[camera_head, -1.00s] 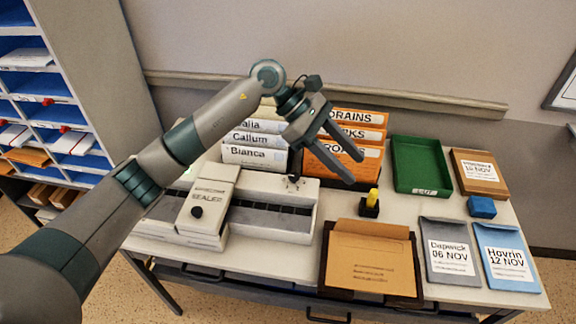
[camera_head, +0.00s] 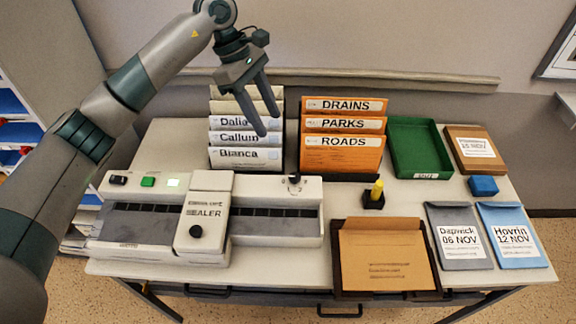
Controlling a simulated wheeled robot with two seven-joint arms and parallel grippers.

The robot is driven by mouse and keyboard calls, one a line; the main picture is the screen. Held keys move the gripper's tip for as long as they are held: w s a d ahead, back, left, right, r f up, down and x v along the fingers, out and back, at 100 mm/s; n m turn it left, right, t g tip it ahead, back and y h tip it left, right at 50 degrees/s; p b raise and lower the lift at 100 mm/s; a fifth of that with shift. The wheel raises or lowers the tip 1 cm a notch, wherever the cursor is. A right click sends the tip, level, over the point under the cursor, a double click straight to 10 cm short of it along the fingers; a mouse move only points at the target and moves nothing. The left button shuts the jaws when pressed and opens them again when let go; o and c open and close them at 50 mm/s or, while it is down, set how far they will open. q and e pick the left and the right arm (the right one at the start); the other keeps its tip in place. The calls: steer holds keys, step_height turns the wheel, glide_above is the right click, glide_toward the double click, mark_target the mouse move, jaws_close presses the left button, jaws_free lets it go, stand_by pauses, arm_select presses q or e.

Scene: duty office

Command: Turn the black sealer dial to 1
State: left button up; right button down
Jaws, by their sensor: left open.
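The long white sealer (camera_head: 275,229) lies on the left half of the desk. A small dark dial (camera_head: 294,182) sits on a pale round plate at its back right; its setting is too small to read. A round black knob (camera_head: 196,231) is on the front of the head marked SEALER. My left gripper (camera_head: 269,131) is open and empty, fingers pointing down, in front of the white folders in the picture and up and left of the dial, apart from it. My right gripper is out of view.
White name folders (camera_head: 245,155) and orange folders (camera_head: 343,140) stand behind the sealer. A black switch (camera_head: 118,179) and green button (camera_head: 148,182) are at its back left. A yellow-topped stamp (camera_head: 376,191), brown envelope (camera_head: 388,262) and green tray (camera_head: 420,148) lie right.

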arm_select(q)
steer(key=p, duration=0.2)
glide_toward(294, 176)
steer(key=p+x, duration=0.4)
steer(key=x, duration=0.2)
steer(key=shift+d, duration=0.1)
steer(key=shift+s+d+f+p, duration=0.1)
steer(key=shift+d+f+p, duration=0.1)
steer(key=shift+f+p, duration=0.35)
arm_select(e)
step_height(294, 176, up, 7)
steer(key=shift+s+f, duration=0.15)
arm_select(q)
steer(key=shift+f, duration=0.15)
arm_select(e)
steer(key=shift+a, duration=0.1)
arm_select(q)
steer(key=c, duration=1.1)
steer(key=shift+o, duration=0.2)
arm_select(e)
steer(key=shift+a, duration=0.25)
